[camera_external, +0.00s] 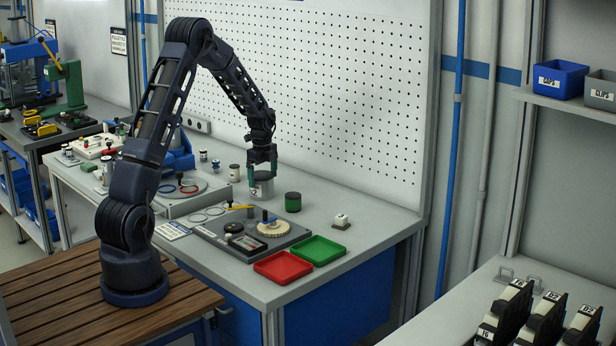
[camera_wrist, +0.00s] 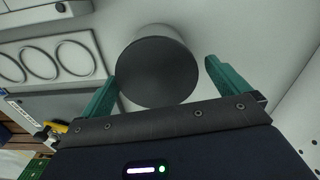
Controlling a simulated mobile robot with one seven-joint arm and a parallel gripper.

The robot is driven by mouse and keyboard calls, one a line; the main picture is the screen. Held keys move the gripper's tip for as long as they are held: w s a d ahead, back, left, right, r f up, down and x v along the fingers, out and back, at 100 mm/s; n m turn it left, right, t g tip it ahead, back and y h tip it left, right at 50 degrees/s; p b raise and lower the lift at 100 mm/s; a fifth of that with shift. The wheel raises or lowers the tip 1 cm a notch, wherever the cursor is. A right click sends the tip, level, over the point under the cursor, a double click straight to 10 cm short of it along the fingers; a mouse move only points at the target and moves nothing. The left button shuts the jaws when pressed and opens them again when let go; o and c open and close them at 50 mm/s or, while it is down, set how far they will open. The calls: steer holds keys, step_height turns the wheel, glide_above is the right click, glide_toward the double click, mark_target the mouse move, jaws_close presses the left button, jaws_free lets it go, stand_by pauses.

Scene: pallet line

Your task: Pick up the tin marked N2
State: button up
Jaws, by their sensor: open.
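A pale grey tin with a dark lid (camera_external: 262,189) stands on the workbench under my gripper (camera_external: 262,176). In the wrist view its dark round lid (camera_wrist: 157,72) lies between the two teal fingers of my gripper (camera_wrist: 161,69), with a gap on each side. My gripper is open, pointing down, fingertips at about the height of the tin's top. A dark green tin (camera_external: 293,202) stands to the right, and a smaller pale tin (camera_external: 234,173) behind to the left. I cannot read an N2 mark on any of them.
In front are a grey fixture plate (camera_external: 215,228) with parts on it, a red tray (camera_external: 283,267) and a green tray (camera_external: 318,250). A white block (camera_external: 341,221) sits to the right. The perforated wall panel (camera_external: 350,100) rises close behind.

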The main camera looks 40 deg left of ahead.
mark_target(262, 184)
step_height(262, 184, down, 4)
steer(key=shift+s+a+r, duration=0.1)
steer(key=shift+s+a, duration=0.05)
steer(key=c, duration=1.3)
steer(key=shift+r, duration=0.1)
